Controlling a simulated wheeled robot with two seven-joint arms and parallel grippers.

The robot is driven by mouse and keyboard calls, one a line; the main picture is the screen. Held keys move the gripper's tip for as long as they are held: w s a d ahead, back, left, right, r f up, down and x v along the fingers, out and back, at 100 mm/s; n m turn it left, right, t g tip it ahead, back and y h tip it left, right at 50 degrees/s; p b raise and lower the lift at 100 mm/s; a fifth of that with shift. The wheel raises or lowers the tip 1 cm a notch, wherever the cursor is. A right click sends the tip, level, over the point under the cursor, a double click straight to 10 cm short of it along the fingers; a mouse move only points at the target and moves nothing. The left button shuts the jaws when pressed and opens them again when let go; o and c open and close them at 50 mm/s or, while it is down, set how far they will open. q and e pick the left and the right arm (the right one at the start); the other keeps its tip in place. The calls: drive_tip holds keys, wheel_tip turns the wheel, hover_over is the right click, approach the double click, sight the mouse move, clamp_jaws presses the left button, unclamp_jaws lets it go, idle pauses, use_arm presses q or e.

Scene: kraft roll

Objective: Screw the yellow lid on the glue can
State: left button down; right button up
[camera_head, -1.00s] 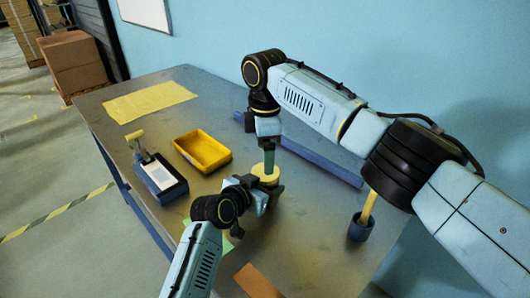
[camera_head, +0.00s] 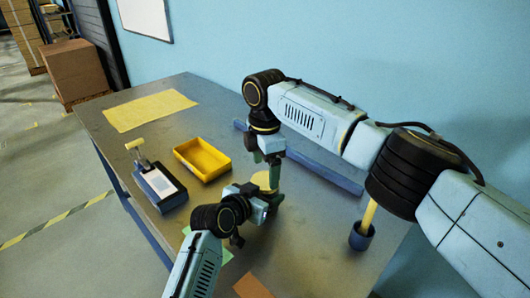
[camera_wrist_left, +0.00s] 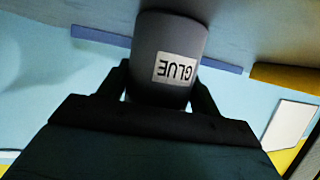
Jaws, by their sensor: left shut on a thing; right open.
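My left gripper (camera_head: 266,198) is shut on the grey glue can; the head view hides most of the can behind this gripper. In the left wrist view the glue can (camera_wrist_left: 168,60) sits between the fingers, with its white GLUE label upside down in the picture. The yellow lid (camera_head: 261,180) shows in the head view as a disc just above the left gripper, at the can's top. My right gripper (camera_head: 273,172) points down at the lid and is open beside it. I cannot tell whether its fingers touch the lid or how the lid sits on the can.
A yellow tray (camera_head: 203,157) stands left of the grippers. A blue cup with a yellow stick (camera_head: 361,235) stands at right. A blue bar (camera_head: 325,172) runs along the wall side.

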sight(265, 180)
drive_tip(key=shift+f, duration=1.55)
drive_tip(key=c, duration=1)
drive_tip(key=m, duration=0.3)
drive_tip(key=o, duration=1.1)
